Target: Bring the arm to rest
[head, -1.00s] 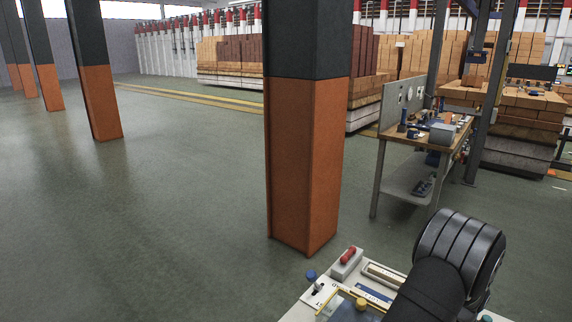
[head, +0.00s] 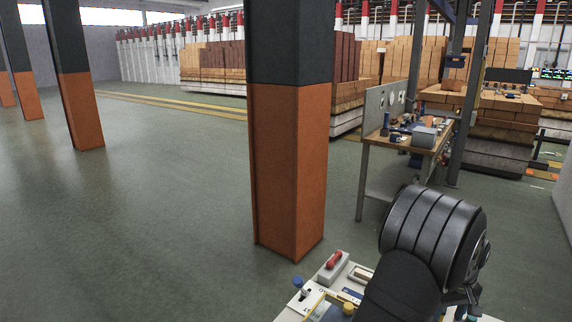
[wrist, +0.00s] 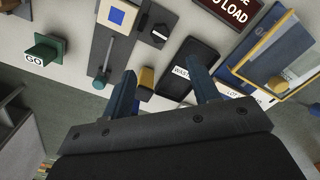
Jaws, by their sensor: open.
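My gripper (wrist: 163,92) shows in the wrist view with its two blue-grey fingers apart, open and with nothing between them. I cannot tell how far the fingertips are from the panel. In the head view my arm rises at the lower right, and the fingers are mostly hidden behind it.
An orange and black pillar (head: 290,165) stands just beyond the panel. A workbench (head: 408,146) with tools is behind at the right. Stacked bricks (head: 395,65) stand at the back. A red handle (head: 334,260) sits on the panel's far edge.

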